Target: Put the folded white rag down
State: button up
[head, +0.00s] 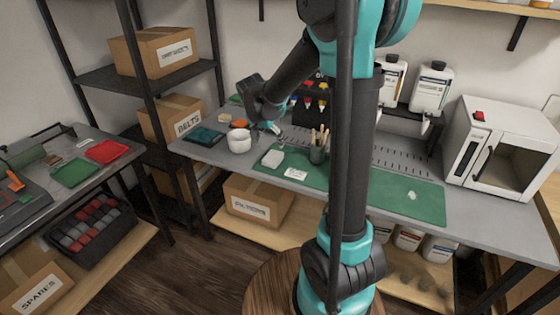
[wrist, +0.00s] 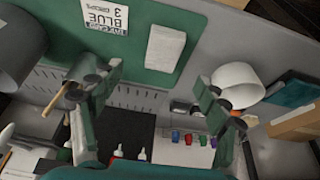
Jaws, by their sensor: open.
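The folded white rag (head: 273,158) lies flat on the left part of the green mat (head: 420,202). In the wrist view the rag (wrist: 166,48) sits near the edge of the mat (wrist: 150,82), with a gap between it and both fingers. My gripper (head: 276,128) is above the bench, behind the rag in the head view. Its two fingers are spread wide in the wrist view (wrist: 158,78), with nothing between them.
A white bowl (head: 238,141) stands left of the rag. A dark cup of wooden-handled tools (head: 317,154) stands to its right. A printed card (head: 296,173) lies in front. Colored bottles (head: 315,98) are behind. The mat's right part is mostly clear.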

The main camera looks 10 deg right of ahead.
jog(key=s+d+f+n+y, duration=0.1)
jog(key=s+d+f+n, duration=0.1)
jog(key=s, duration=0.6)
jog(key=s+d+f+n, duration=0.2)
jog(key=s, duration=0.7)
jog(key=s+d+f+n+y, duration=0.1)
jog(key=s+d+f+n, duration=0.1)
jog(key=s, duration=0.6)
jog(key=shift+s+d+f+n+t+y, duration=0.2)
jog(key=shift+d+f+n+t+y, duration=0.15)
jog(key=shift+n, duration=0.15)
jog(key=shift+o, duration=0.6)
notch_tip(320, 180, up, 12)
jog(key=n+h, duration=0.3)
jog(key=n, duration=2.6)
send_over(273, 157)
jog(key=s+a, duration=0.4)
jog(key=s, duration=0.2)
jog(key=x, duration=1.7)
jog(key=shift+s+a+f, duration=0.1)
jog(key=shift+a+f, duration=0.05)
jog(key=shift+f, duration=0.3)
